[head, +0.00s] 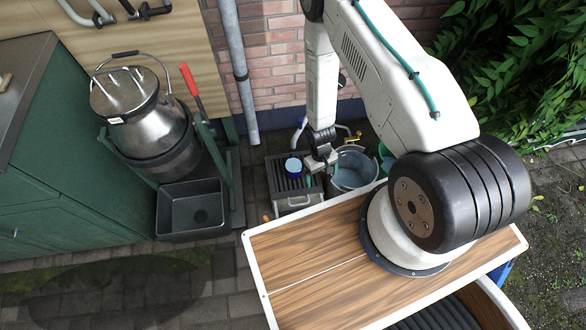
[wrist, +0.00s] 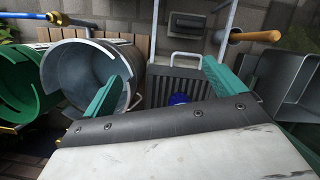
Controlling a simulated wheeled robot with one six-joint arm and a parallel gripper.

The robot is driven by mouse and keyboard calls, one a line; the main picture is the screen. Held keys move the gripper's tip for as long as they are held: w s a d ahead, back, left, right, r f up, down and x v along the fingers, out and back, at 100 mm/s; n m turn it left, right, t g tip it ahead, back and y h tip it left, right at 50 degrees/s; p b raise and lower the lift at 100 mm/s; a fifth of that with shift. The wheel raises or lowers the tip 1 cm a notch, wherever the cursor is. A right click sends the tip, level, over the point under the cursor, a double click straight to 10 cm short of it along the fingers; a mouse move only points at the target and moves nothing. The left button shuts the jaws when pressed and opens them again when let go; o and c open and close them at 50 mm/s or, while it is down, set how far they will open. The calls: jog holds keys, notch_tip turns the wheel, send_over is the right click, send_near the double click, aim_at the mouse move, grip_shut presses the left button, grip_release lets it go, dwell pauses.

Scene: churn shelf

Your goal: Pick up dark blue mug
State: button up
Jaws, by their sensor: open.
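The dark blue mug (head: 293,167) stands on the slatted top of a grey box (head: 291,203) by the brick wall, its pale inside facing up. My gripper (head: 320,168) is just right of the mug in the head view, above the box's right edge. In the wrist view a small part of the blue mug (wrist: 179,98) shows between the two teal fingers of my gripper (wrist: 164,70); the rest is hidden behind the gripper body. The fingers are wide apart, with nothing held.
A metal bucket (head: 352,172) stands close right of the box, with a green bucket (wrist: 22,85) beyond it. A black tub (head: 192,209) and steel churn (head: 150,125) stand left. A wooden-handled tool (wrist: 255,36) lies near the box.

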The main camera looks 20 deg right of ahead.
notch_tip(320, 180, down, 15)
jog(key=s+a+t, duration=0.1)
jog(key=s+t, duration=0.1)
jog(key=t, duration=0.2)
jog(key=w+t, duration=0.1)
jog(key=w, duration=0.1)
jog(key=w+t, duration=0.1)
jog(key=w, duration=0.1)
jog(key=w+a+n+t+y, duration=0.1)
jog(key=w, duration=0.2)
jog(key=shift+w+r, duration=0.1)
jog(key=shift+r, duration=0.05)
send_near(290, 166)
jog(key=shift+x, duration=2.5)
jog(key=shift+a, duration=0.1)
jog(key=c, duration=1.4)
jog(key=shift+c, duration=0.3)
